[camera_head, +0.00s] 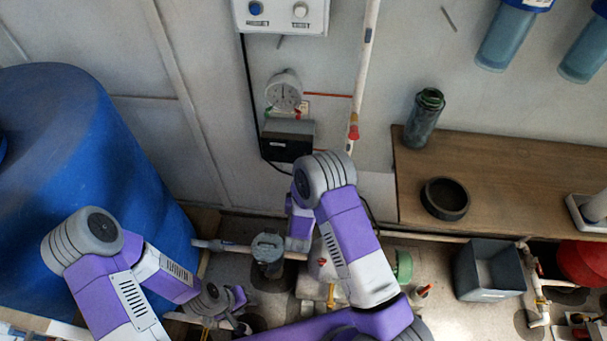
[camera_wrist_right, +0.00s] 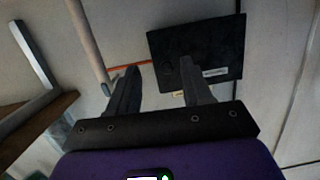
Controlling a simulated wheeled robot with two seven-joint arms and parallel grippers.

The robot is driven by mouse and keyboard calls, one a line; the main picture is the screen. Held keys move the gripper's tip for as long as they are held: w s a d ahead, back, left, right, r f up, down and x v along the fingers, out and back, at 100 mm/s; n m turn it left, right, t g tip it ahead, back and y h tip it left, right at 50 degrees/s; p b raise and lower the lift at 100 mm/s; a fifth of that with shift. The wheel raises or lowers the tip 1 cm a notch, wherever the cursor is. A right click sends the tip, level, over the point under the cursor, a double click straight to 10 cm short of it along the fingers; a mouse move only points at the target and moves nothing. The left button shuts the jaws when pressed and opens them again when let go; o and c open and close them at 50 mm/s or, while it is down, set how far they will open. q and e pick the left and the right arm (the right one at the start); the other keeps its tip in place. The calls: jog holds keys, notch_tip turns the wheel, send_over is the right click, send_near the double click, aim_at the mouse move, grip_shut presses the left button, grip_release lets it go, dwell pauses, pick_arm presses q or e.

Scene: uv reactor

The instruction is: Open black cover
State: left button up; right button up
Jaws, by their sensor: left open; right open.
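A black rectangular cover (camera_head: 290,140) is on the wall below a round gauge. It looks closed. In the right wrist view the cover (camera_wrist_right: 205,52) is a dark flat panel with a small white label. My right gripper (camera_wrist_right: 158,66) is open and empty. Its right finger overlaps the panel's lower edge in the picture, and contact cannot be told. In the head view my right arm hides that gripper. My left gripper (camera_head: 243,308) is low near the bottom of the head view, over the floor, open, well away from the cover.
A blue tank (camera_head: 80,170) fills the left side. A wooden shelf (camera_head: 520,180) at right holds a dark bottle (camera_head: 424,118) and a black ring (camera_head: 446,198). A white vertical pipe (camera_head: 364,65) runs right of the cover. Pipes and a grey bin (camera_head: 490,270) are below.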

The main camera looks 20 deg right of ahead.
aim_at(287, 155)
pick_arm(q)
notch_tip(287, 155, down, 4)
jog(key=b, duration=0.3)
pick_arm(e)
jog(key=w+d+r+t+h, duration=0.1)
jog(key=w+d+r+t, duration=0.1)
jog(key=w, duration=0.6)
jog(key=shift+d+h, duration=0.25)
jog(key=shift+h, duration=0.05)
jog(key=shift+w, duration=0.1)
grip_shut()
